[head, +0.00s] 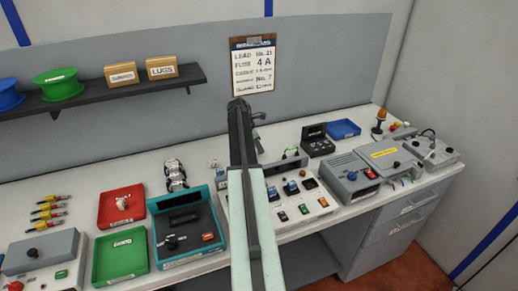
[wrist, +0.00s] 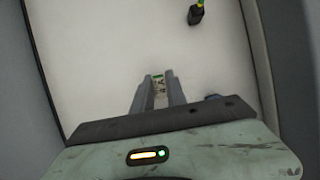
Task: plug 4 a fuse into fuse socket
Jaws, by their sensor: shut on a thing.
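In the head view my arm reaches up over the middle of the bench, and I cannot make out the fuse there. I cannot pick out the fuse socket for certain in either view.
A control panel (head: 296,213) and grey boxes (head: 352,178) stand to the right. In the wrist view a dark piece with a yellow-green top (wrist: 196,14) lies ahead on pale surface.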

